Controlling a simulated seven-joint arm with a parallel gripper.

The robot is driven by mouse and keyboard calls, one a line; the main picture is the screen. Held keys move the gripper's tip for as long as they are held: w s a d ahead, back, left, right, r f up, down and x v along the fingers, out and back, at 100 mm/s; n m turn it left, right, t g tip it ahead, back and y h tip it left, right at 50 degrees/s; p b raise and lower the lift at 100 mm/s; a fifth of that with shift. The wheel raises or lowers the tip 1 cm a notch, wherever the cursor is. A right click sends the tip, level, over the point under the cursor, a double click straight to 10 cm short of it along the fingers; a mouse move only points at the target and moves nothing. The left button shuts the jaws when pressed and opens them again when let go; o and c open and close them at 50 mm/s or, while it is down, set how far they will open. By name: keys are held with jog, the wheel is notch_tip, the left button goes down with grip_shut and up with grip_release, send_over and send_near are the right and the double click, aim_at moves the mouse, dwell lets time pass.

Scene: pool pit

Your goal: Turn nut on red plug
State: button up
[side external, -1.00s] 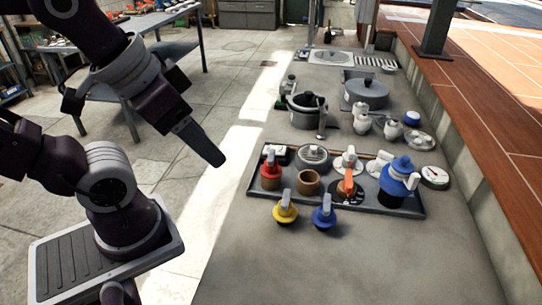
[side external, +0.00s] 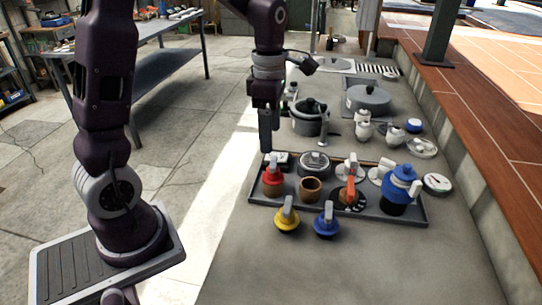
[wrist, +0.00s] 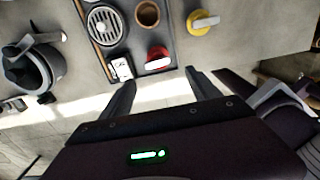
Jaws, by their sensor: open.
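The red plug (side external: 272,178) stands in the left end of the grey tray (side external: 345,207), on a brown base, with a red and white top. It also shows in the wrist view (wrist: 157,60), just beyond the fingertips. The nut cannot be told apart from the plug's top. My gripper (side external: 266,148) points down above the tray's left end, close to the red plug and not around it. In the wrist view my gripper (wrist: 160,78) is open and empty, with its fingers on either side of the line to the plug.
A yellow plug (side external: 286,219) and a blue plug (side external: 326,222) stand in front of the tray. The tray also holds a brown cup (side external: 310,189), an orange-handled valve (side external: 349,189) and a blue fitting (side external: 398,185). Pots stand behind. The near counter is clear.

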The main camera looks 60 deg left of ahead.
aim_at(271, 161)
jog(key=shift+n, duration=0.5)
jog(key=f, duration=0.7)
jog(key=shift+w+a+f, duration=0.15)
jog(key=shift+w+f, duration=0.05)
jog(key=shift+f, duration=0.2)
jog(key=c, duration=1.4)
